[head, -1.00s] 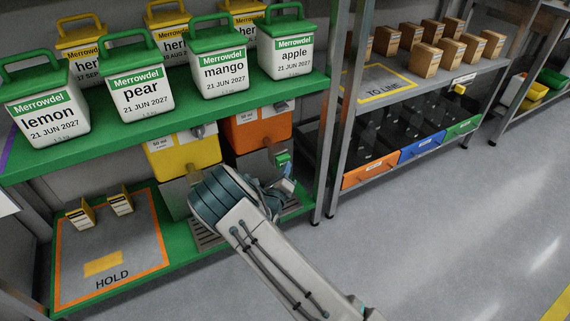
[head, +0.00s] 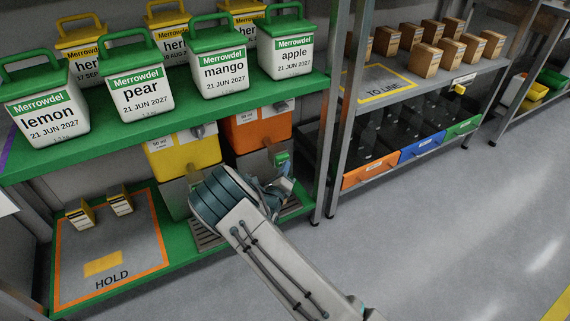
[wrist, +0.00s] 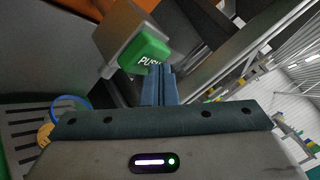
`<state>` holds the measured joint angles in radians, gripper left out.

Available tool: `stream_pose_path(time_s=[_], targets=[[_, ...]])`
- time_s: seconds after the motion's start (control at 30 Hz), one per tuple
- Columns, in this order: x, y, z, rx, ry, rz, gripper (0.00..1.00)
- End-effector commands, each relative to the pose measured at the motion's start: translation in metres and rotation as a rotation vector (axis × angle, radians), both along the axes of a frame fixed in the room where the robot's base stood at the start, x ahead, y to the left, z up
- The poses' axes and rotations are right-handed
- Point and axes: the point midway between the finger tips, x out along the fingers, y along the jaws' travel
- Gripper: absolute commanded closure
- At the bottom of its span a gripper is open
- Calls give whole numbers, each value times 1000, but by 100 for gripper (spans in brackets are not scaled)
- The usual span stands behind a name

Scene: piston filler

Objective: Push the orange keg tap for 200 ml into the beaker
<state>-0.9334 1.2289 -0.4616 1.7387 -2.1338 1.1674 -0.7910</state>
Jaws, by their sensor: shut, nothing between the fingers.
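The orange keg (head: 262,130) stands on the lower shelf, right of a yellow keg; its lower part is partly hidden by my arm. Its green tap pad (head: 282,158) shows at the right front. In the wrist view the green pad (wrist: 143,50), marked PUSH, is just beyond my fingertips. My gripper (wrist: 159,70) is shut and empty, its tips overlapping the pad's lower right edge; whether they touch it I cannot tell. A blue ring (wrist: 72,101) at the left, over the slotted drip tray, may be the beaker's rim. The liquid level is not visible.
The yellow keg (head: 184,155) is close to my wrist's left. The green shelf (head: 160,120) with labelled tubs is above. A metal upright (head: 325,150) stands to the right. The HOLD mat (head: 135,285) lies at the left. The floor at right is clear.

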Motion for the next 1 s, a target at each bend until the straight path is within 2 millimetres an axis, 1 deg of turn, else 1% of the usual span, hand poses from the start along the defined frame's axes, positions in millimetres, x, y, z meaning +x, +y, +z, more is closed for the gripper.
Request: stream_pose_path(time_s=[0.17,0.43,0.83,1.0], targets=[[-4,-2,2,0,-1,1,100],[-17,-10,2,-1,0,1,100],[-20,-13,1,0,1,1,100],[-32,-21,2,-3,2,1,100]])
